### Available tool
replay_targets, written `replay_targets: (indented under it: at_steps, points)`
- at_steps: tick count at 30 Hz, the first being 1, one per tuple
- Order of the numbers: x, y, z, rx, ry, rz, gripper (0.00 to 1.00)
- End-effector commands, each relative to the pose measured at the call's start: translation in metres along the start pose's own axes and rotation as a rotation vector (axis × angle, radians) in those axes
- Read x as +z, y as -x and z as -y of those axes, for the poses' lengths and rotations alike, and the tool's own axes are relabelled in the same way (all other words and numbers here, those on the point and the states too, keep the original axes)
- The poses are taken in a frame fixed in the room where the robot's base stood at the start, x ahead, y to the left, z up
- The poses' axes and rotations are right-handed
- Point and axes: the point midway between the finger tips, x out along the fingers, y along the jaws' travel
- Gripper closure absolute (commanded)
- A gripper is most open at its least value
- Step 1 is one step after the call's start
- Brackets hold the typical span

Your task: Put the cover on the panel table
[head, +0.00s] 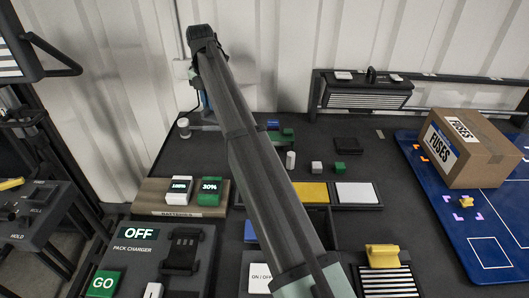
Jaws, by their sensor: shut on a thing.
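The dark panel table (355,218) fills the middle of the head view. No part is clearly marked as the cover. One candidate is a black-and-white striped plate with a yellow handle (383,257), at the table's lower right. Another striped panel with a black handle (368,98) is at the back right. My arm crosses the middle of the view, rising from the bottom to a joint at the upper left. Its far end runs down behind the long link. My gripper cannot be made out, nor can what it holds.
A FUSES carton (468,147) stands on a blue mat (480,232) at right. A wooden BATTERIES holder (158,205) and a pack charger (140,252) are at left. Small blocks, including a green cube (340,169), stand mid-table. Yellow (312,192) and white (355,193) panels lie nearby.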

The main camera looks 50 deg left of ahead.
Motion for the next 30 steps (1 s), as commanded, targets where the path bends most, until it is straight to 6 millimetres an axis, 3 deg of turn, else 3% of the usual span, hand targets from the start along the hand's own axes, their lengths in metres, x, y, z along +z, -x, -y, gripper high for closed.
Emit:
replay_targets:
  at_steps: [1, 7, 17, 24, 30]
  points:
    - [-0.001, -0.015, 0.001, -0.001, 0.0, -0.001, 1.0]
    - [0.0, -0.056, 0.001, -0.001, -0.001, -0.001, 1.0]
    - [0.0, -0.09, 0.001, -0.001, -0.001, 0.0, 1.0]
    - [0.0, -0.128, 0.001, 0.0, -0.001, 0.0, 1.0]
    - [0.001, -0.143, 0.0, 0.0, -0.001, 0.0, 1.0]
